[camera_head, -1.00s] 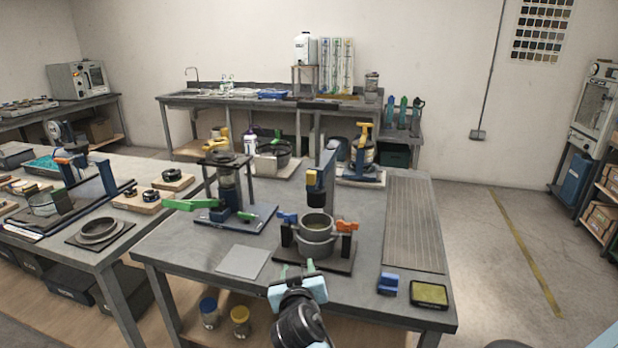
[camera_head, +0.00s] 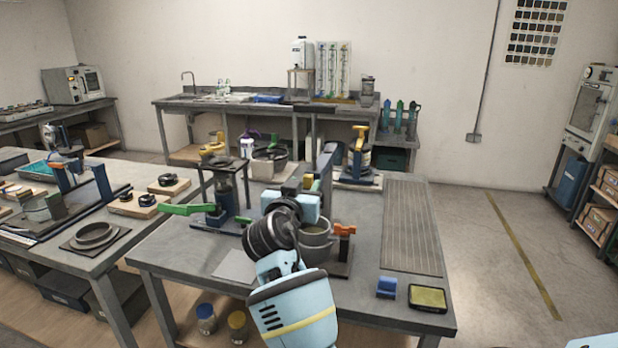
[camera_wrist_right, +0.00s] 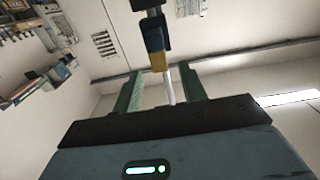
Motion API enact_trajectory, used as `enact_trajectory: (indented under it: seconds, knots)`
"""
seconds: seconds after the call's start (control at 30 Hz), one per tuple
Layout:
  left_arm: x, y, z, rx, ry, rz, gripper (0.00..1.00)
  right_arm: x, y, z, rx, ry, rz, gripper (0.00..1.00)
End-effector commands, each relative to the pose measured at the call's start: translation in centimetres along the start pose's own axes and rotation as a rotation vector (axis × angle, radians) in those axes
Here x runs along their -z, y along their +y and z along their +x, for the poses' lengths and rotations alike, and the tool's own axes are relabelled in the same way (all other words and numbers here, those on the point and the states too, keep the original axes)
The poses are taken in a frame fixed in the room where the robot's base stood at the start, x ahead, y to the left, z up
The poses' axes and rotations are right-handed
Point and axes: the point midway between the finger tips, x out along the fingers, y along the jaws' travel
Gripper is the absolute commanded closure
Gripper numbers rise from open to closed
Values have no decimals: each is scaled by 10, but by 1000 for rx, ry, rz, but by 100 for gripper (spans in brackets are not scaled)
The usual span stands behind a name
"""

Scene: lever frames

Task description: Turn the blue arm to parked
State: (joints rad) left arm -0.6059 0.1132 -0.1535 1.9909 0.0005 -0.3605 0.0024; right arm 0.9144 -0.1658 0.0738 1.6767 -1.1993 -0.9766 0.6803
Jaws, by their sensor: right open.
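The fixture on the middle table has a grey pot (camera_head: 316,238), an orange handle (camera_head: 344,230) on its right and a tall blue-grey upright (camera_head: 327,163) behind it. The blue arm on the pot's left showed a second ago; my right gripper and wrist hide it now. My right gripper (camera_head: 300,185) is open over the fixture's left rear side. In the right wrist view, a pale rod and a dark blue part with a yellow piece (camera_wrist_right: 158,60) show between or beyond its green fingers (camera_wrist_right: 160,78); contact cannot be told. My left gripper is out of view.
To the left stands a device with a green handle (camera_head: 187,209). A flat grey plate (camera_head: 235,266) lies in front of it. A blue block (camera_head: 386,287) and a yellow pad (camera_head: 428,298) lie front right. The ribbed board (camera_head: 412,225) is clear.

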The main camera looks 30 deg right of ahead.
Motion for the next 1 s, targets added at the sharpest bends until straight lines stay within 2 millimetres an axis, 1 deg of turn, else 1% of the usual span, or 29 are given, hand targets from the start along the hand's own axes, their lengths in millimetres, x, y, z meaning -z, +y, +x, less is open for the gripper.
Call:
enact_trajectory:
  seconds: [0.03, 0.1, 0.3, 0.43, 0.67, 0.7, 1.0]
  knots:
    - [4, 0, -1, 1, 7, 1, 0, 4, 0, 9, -1, 4, -1, 58]
    - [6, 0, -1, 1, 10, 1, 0, 3, 1, 19, -1, 3, 1, 58]
    - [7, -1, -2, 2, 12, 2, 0, 2, 0, 39, 1, 2, 0, 58]
    - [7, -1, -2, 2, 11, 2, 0, 1, 0, 45, 1, 1, 1, 58]
    - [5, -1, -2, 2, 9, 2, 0, 0, 0, 45, 1, 0, 1, 58]
    - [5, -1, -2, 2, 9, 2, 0, 0, 0, 45, 1, 0, 1, 60]
    - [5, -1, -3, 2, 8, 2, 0, 0, 0, 45, 1, 0, 0, 99]
